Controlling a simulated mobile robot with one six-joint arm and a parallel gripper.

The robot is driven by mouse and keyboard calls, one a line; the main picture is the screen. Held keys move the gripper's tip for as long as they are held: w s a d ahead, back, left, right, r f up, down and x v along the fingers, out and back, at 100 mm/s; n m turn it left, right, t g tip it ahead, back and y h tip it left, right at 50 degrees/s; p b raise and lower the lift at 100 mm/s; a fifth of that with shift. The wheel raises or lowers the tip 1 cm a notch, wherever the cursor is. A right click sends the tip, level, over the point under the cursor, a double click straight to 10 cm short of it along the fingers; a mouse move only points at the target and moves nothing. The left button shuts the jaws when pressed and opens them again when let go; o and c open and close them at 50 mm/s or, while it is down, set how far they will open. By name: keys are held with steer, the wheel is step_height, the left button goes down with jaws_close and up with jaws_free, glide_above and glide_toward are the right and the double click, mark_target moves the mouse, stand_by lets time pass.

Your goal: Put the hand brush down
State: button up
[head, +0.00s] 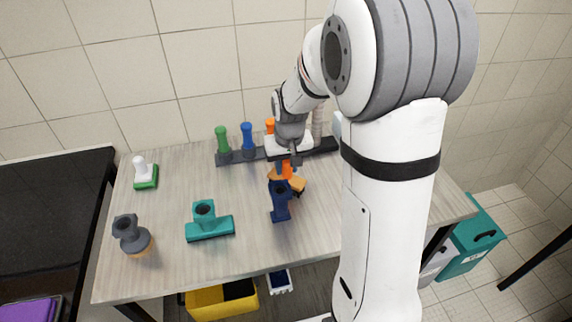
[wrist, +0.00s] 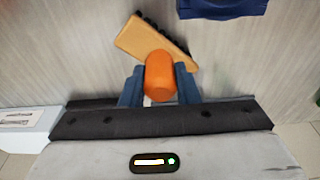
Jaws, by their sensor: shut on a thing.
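The hand brush (wrist: 157,42) has a pale wooden block with dark bristles and an orange handle. In the wrist view, its handle stands between the blue fingers of my gripper (wrist: 159,85), which is shut on it. The block lies aslant beyond the fingers. In the head view, the brush (head: 296,184) is over the middle of the table, below my gripper (head: 287,166), just behind a navy tool. My arm hides part of this area. I cannot tell whether the bristles touch the table.
The navy tool (head: 280,203) is close in front of the brush. A dark rack (head: 236,158) with upright coloured handles stands behind. A teal tool (head: 209,229), a grey round brush (head: 130,236) and a white-and-green brush (head: 146,177) are to the left. The wooden tabletop (head: 180,205) has free room between them.

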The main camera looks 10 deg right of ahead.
steer(key=o, duration=0.9)
steer(key=shift+f, duration=0.1)
